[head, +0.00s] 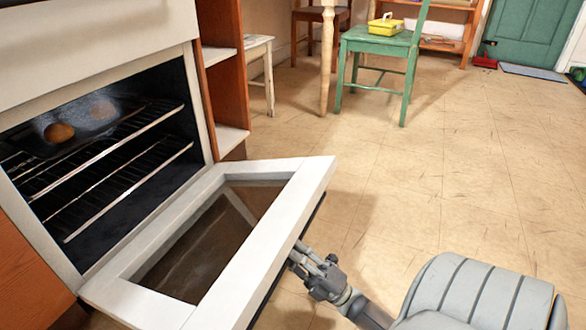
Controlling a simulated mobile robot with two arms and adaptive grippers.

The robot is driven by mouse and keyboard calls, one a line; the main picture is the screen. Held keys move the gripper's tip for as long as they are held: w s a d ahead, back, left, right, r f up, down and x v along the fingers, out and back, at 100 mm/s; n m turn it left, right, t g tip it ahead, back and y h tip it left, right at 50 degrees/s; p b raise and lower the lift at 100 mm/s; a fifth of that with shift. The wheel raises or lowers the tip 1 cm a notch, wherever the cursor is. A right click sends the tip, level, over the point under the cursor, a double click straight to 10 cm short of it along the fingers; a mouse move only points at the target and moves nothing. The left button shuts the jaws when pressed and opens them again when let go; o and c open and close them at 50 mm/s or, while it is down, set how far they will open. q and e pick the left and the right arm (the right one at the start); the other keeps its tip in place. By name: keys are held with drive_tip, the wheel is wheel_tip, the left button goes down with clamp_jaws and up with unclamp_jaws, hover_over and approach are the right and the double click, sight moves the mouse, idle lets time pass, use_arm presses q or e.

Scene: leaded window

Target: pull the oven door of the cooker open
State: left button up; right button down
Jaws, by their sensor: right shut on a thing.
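The white cooker (95,40) stands at the left of the head view. Its oven door (285,215) is hinged along the bottom and is swung down, tilted well away from the opening. The dark oven inside (120,160) shows wire racks and a tray with round brown items. My right gripper (308,262) is at the outer face of the door, near its top edge, shut on the door's dark handle (314,217). The door hides part of the fingers and most of the handle. My left gripper is not in view.
A wooden shelf unit (228,85) stands right beside the cooker. A green chair (380,45) with a yellow box (386,25) stands farther back. The tiled floor (440,170) to the right of the door is clear.

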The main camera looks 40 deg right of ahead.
drive_tip(key=c, duration=1.4)
unclamp_jaws()
drive_tip(key=shift+w+a+f, duration=0.15)
drive_tip(key=shift+w+a, duration=0.1)
drive_tip(key=shift+w, duration=0.15)
drive_tip(key=shift+o, duration=0.2)
drive_tip(key=shift+s+d, duration=0.1)
drive_tip(key=shift+s, duration=0.05)
drive_tip(key=v, duration=0.7)
drive_tip(key=shift+f, duration=0.1)
